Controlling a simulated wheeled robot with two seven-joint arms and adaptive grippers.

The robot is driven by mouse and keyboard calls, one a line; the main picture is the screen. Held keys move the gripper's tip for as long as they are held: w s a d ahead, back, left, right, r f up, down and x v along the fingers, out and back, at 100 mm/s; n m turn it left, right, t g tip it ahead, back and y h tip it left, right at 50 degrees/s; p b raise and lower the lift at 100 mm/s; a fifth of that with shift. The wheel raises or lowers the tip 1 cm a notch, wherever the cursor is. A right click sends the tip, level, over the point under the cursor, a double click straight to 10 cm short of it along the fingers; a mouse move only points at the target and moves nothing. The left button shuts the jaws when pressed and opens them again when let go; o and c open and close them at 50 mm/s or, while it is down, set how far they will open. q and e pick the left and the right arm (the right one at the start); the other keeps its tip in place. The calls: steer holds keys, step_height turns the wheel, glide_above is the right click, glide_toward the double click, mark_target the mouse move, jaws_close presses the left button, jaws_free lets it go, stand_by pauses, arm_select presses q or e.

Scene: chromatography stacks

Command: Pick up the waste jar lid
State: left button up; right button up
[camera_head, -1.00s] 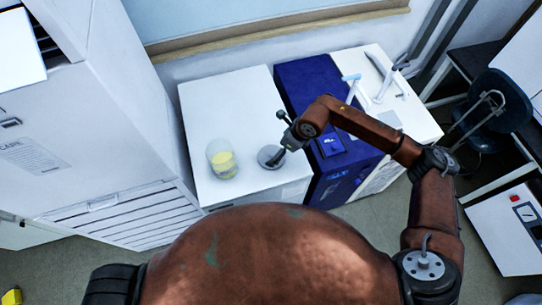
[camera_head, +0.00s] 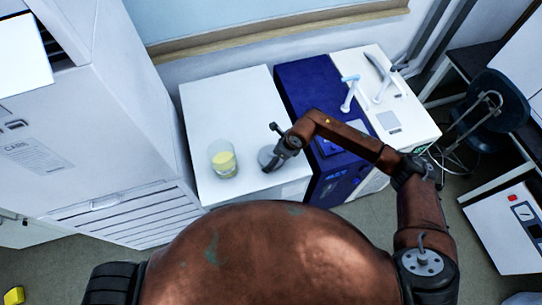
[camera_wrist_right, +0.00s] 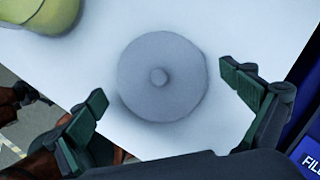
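The waste jar lid is a round grey disc with a small central knob. In the right wrist view the lid (camera_wrist_right: 163,80) lies flat on a white top, between and just beyond my fingertips. In the head view the lid (camera_head: 268,158) is partly hidden by my right gripper (camera_head: 277,147). In the right wrist view my right gripper (camera_wrist_right: 170,92) is open, with a finger on either side of the lid and nothing held. The clear jar with yellow contents (camera_head: 224,159) stands to the left of the lid. My left gripper is not in view.
The white bench unit (camera_head: 215,105) has free room behind the jar and lid. A blue instrument (camera_head: 305,85) stands directly right, with a white instrument (camera_head: 390,120) beyond it. A tall white cabinet (camera_head: 110,120) borders the left side.

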steer(key=c, duration=0.9)
